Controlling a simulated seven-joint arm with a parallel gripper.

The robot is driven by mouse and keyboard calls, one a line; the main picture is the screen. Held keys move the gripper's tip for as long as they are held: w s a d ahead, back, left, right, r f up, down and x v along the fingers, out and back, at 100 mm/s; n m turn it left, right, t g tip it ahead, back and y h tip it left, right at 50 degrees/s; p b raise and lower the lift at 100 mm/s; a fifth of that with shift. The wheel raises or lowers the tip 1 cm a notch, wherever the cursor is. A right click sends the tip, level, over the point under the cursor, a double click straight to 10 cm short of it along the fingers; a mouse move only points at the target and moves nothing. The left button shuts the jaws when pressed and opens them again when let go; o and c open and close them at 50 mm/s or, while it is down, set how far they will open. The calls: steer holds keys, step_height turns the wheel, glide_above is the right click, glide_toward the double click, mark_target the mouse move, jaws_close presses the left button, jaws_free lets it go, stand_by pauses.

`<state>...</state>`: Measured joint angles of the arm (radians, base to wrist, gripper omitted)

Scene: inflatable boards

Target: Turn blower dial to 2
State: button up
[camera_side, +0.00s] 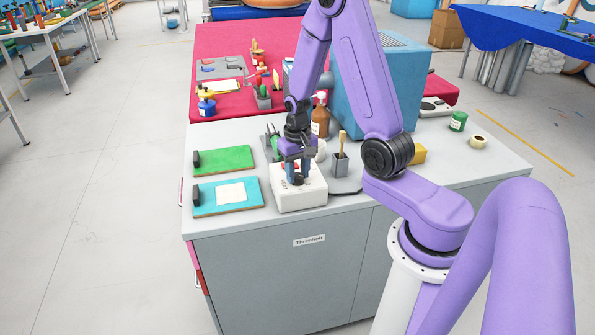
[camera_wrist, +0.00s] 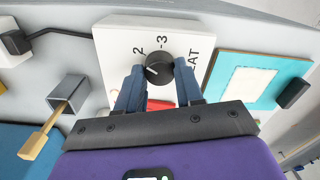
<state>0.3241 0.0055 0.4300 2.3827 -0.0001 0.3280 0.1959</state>
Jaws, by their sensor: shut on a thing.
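The blower control is a white box (camera_side: 299,197) at the front of the grey cabinet top. In the wrist view the white box (camera_wrist: 112,50) shows a round black dial (camera_wrist: 159,68) with a pale pointer line. Printed marks "2", "3" and part of a word ending "AT" stand around the dial. A red part (camera_wrist: 160,104) shows below the dial. My gripper (camera_wrist: 160,78) has its blue fingers on both sides of the dial, shut on it. In the side view my gripper (camera_side: 297,181) hides the dial.
A green board (camera_side: 223,160) and a turquoise board with a white patch (camera_side: 222,197) lie left of the box. A grey cup with a wooden-handled brush (camera_side: 340,164) stands close on the right. A brown bottle (camera_side: 320,120) and a large blue box (camera_side: 352,95) stand behind.

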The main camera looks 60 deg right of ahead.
mark_target(297, 175)
steer(key=shift+s, duration=0.1)
steer(key=o, duration=1)
steer(key=shift+o, duration=0.2)
step_height(297, 175, up, 17)
steer(key=shift+r, duration=0.2)
steer(key=shift+a, duration=0.1)
